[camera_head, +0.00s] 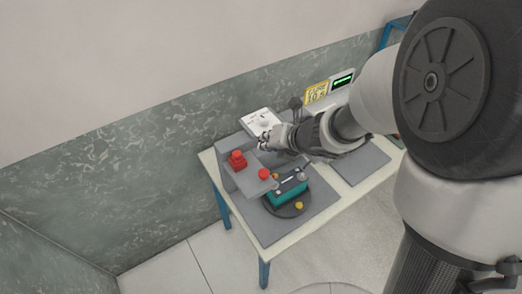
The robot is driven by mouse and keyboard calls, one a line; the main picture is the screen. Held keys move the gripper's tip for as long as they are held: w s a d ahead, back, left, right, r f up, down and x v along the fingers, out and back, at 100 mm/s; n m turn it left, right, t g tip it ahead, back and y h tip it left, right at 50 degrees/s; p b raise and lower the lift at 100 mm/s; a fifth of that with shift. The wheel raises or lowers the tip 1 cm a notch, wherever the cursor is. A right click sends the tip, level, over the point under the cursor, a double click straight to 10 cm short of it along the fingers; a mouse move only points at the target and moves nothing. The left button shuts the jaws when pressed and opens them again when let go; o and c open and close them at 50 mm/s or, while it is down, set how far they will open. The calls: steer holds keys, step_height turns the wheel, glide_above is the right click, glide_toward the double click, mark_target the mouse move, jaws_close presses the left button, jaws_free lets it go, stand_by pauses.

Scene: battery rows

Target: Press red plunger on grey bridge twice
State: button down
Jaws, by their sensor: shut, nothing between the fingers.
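The grey bridge (249,183) stands at the left end of the table. A round red plunger (264,174) sits on its top near the front end. A second, blockier red part (237,159) stands on the bridge further back and left. My gripper (264,144) is shut and empty. It appears behind and above the round red plunger in the picture, apart from it. Its exact height over the bridge cannot be told.
A teal battery (288,193) stands on a dark round plate (286,209) beside the bridge. Behind are a white panel (258,121), a yellow sign (316,92) and a green-lit display (343,81). The table's front right part (345,184) is clear.

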mark_target(267, 171)
steer(key=shift+s+d, duration=0.1)
steer(key=shift+d, duration=0.05)
step_height(267, 171, down, 9)
steer(key=b, duration=0.8)
steer(key=shift+r, duration=0.15)
stand_by(1.2)
steer(key=shift+f+b, duration=0.4)
steer(key=shift+b, duration=0.15)
steer(key=shift+f+b, duration=1.05)
steer(key=shift+f, duration=0.05)
stand_by(0.6)
steer(key=shift+r, duration=0.1)
steer(key=shift+r+p, duration=1.3)
steer(key=shift+r, duration=0.1)
